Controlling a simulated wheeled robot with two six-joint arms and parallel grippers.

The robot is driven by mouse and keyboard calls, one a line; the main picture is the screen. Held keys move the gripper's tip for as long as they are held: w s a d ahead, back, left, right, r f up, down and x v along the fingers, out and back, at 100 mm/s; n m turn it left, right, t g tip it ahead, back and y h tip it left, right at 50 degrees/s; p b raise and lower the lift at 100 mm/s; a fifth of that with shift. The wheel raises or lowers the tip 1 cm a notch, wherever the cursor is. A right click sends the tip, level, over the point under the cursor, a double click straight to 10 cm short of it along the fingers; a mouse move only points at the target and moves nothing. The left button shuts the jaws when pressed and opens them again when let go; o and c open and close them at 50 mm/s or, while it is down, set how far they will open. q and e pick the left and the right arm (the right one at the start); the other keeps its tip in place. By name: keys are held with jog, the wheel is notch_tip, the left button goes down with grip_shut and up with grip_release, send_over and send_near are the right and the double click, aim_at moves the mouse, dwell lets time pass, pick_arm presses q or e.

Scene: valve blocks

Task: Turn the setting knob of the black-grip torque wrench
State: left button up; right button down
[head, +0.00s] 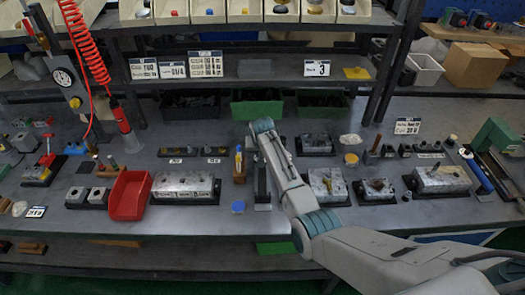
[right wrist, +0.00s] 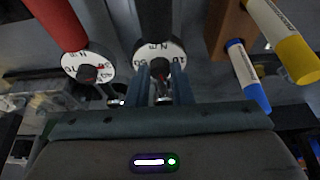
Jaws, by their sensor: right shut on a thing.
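In the right wrist view the black-grip torque wrench (right wrist: 157,20) comes down from the top centre, with a white dial (right wrist: 175,50) marked "N m" at its end. My right gripper (right wrist: 161,88) has its two fingers at that dial end, shut on the small setting knob, which the fingers partly hide. In the head view my right gripper (head: 263,128) is over the middle of the bench, and the wrench cannot be clearly made out there. My left gripper is not in view.
A red-grip wrench (right wrist: 58,22) with its own dial (right wrist: 88,66) is close at left in the wrist view. Blue (right wrist: 248,75) and yellow (right wrist: 284,40) markers are at right. A red bin (head: 129,195) and valve blocks (head: 183,187) stand on the bench.

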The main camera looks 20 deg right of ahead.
jog(key=shift+a+m+h, duration=0.1)
jog(key=shift+m+h, duration=0.2)
jog(key=shift+m, duration=0.5)
jog(key=c, duration=1.5)
grip_release()
jog(key=shift+c, duration=0.2)
jog(key=shift+r, duration=0.15)
jog(key=b+v, duration=0.2)
jog(key=v, duration=0.8)
jog(key=shift+r, duration=0.25)
jog(key=shift+a, duration=0.15)
